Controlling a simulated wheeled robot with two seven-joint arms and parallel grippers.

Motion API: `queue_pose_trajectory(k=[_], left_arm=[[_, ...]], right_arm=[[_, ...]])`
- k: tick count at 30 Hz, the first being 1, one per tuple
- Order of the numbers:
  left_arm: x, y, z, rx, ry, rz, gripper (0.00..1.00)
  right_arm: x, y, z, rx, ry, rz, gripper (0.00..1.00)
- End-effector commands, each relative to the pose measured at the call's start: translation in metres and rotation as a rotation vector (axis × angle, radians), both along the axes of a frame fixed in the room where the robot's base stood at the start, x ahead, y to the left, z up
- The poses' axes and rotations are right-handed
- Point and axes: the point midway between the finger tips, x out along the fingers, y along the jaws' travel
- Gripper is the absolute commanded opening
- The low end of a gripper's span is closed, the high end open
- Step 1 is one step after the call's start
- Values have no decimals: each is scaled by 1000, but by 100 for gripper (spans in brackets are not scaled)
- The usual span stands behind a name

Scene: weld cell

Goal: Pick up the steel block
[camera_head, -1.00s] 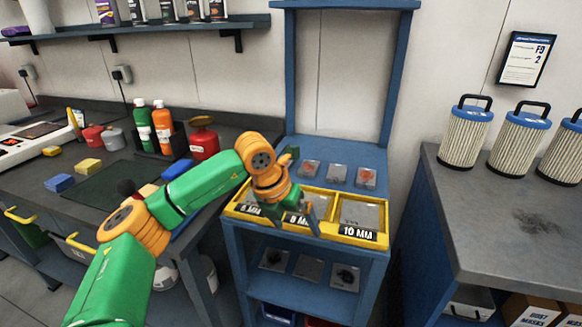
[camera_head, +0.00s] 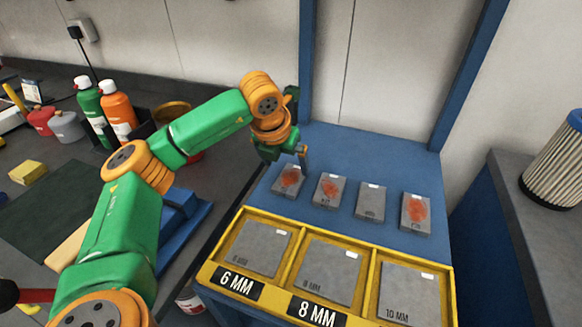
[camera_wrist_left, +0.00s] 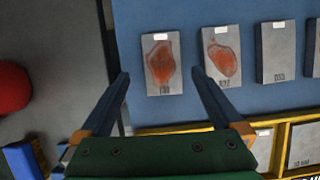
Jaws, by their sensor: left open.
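Several steel blocks lie in a row on the blue bench top. The leftmost block (camera_head: 289,180), the second block (camera_head: 330,190) and the rightmost block (camera_head: 416,212) have red-orange stains. The plain grey block (camera_head: 370,202) shows no stain. My left gripper (camera_head: 290,160) is over the leftmost block and partly hides it. In the left wrist view its open fingers (camera_wrist_left: 160,78) point toward the leftmost stained block (camera_wrist_left: 161,63), which lies ahead between the tips. The second stained block (camera_wrist_left: 221,54) is just right of the right fingertip. Nothing is held. My right gripper is out of view.
A yellow tray (camera_head: 299,257) in front holds grey plates in compartments; labels 6 MM and 8 MM show on its front. Blue uprights (camera_head: 470,75) stand behind the bench. Bottles (camera_head: 119,112) and a red can stand on the dark bench at left.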

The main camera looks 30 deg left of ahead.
Motion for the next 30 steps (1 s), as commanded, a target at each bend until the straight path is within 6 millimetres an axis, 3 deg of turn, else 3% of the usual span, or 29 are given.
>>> queue_pose_trajectory(k=[5,9,16,17,27,30], left_arm=[[11,3,-27,0,5,-1,100],[19,4,-50,0,2,0,100],[21,5,-55,-1,-1,0,100],[21,5,-55,-1,-1,0,95],[21,5,-54,-1,-1,0,3],[21,5,-54,-1,-1,0,0]], right_arm=[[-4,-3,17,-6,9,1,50],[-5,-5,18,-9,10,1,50],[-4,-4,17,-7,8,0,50],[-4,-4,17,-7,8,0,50],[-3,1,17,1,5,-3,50],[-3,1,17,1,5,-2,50]])
